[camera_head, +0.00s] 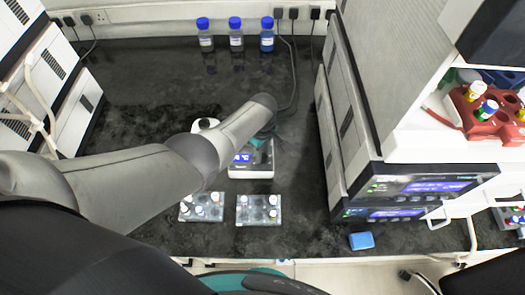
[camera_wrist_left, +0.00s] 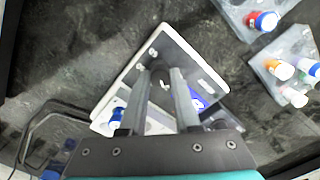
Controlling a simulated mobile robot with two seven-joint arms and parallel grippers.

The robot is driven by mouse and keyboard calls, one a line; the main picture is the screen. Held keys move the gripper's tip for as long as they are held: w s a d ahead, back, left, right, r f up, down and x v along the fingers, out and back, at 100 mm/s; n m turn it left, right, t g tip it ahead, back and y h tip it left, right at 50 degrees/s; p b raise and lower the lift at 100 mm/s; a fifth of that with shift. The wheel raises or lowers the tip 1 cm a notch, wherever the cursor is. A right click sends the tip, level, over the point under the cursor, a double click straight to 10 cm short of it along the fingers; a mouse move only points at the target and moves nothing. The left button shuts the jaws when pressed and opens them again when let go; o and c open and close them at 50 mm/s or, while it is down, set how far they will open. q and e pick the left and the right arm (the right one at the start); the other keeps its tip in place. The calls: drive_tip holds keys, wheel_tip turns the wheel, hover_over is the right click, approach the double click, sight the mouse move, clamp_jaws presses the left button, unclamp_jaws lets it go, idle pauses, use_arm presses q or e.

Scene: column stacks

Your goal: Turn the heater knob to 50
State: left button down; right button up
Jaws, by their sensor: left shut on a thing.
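The heater (camera_head: 252,172) is a small white device with a blue-lit display (camera_head: 243,157) on the dark bench, partly hidden by my left arm. In the left wrist view the heater (camera_wrist_left: 190,50) appears tilted in the picture, with its blue display (camera_wrist_left: 203,100) beside the right finger. My left gripper (camera_wrist_left: 167,76) reaches down onto the heater's face, its fingers shut on what appears to be the knob. The knob is mostly hidden between the fingertips, and its setting cannot be read. In the head view the left fingers are hidden behind the arm. My right gripper is not in view.
Two vial racks, a left one (camera_head: 186,214) and a right one (camera_head: 244,215), stand in front of the heater. Several blue-capped bottles (camera_head: 236,42) stand at the back. Stacked instruments (camera_head: 338,120) rise on the right, with a blue box (camera_head: 361,240) nearby.

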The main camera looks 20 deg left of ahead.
use_arm(q)
drive_tip(key=m, duration=0.5)
drive_tip(key=shift+m, duration=0.3)
drive_tip(key=m, duration=0.6)
drive_tip(key=shift+p, duration=0.3)
drive_tip(key=m, duration=0.6)
drive_tip(key=shift+m, duration=0.4)
drive_tip(key=m, duration=0.5)
drive_tip(key=shift+m, duration=0.3)
drive_tip(key=c, duration=0.6)
unclamp_jaws()
drive_tip(key=shift+r, duration=0.1)
